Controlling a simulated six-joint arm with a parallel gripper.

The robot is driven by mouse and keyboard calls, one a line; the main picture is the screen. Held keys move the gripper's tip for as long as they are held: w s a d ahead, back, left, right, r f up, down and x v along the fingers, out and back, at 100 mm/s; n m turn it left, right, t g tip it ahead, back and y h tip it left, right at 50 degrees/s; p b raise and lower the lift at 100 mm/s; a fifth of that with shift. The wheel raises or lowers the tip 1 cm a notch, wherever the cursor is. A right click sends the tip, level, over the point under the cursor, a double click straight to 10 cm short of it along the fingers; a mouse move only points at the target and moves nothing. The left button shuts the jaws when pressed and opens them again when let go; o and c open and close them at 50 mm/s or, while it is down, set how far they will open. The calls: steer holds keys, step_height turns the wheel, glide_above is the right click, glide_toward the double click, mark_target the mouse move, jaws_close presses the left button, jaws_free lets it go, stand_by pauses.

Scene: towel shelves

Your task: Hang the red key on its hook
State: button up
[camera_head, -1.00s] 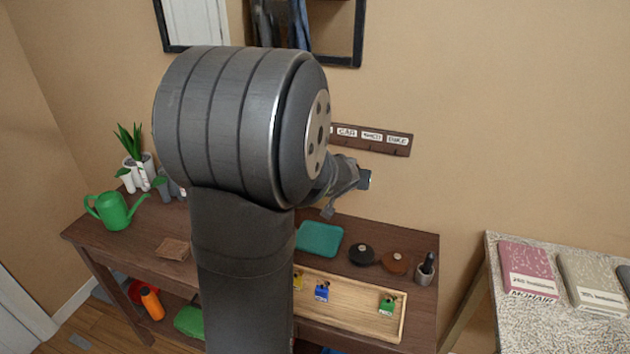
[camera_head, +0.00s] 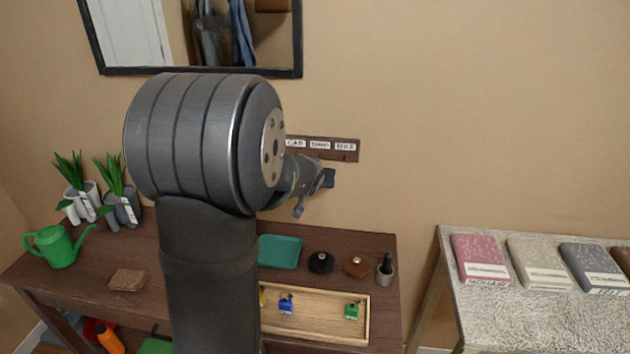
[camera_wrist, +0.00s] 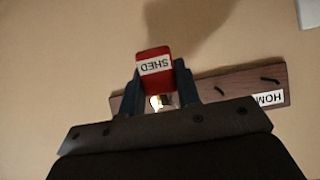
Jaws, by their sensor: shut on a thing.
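The red key (camera_wrist: 153,68) shows in the wrist view as a red tag with a white label reading SHED, upside down. My gripper (camera_wrist: 160,85) is shut on it, a finger on either side. A small brassy part shows below the tag between the fingers. The brown hook rack (camera_wrist: 240,84) lies behind, with dark hooks and a HOM... label; my gripper covers its middle. In the head view, the rack (camera_head: 346,150) on the wall shows CAR, SHED and BIKE labels. My gripper (camera_head: 328,178) is just below it there; the key cannot be made out.
Below, a wooden tray (camera_head: 362,335) on the dark table holds a blue key tag (camera_head: 286,306), a green one (camera_head: 352,311) and a partly hidden yellow one. A mirror (camera_head: 298,40) hangs above. Bare wall lies right of the rack.

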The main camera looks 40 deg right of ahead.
steer(key=shift+w+d+f, duration=0.2)
steer(key=shift+w+d, duration=0.65)
steer(key=shift+w+d+f, duration=0.2)
steer(key=shift+w+d, duration=0.6)
steer(key=o, duration=1.1)
steer(key=shift+c, duration=0.2)
steer(key=v, duration=1.7)
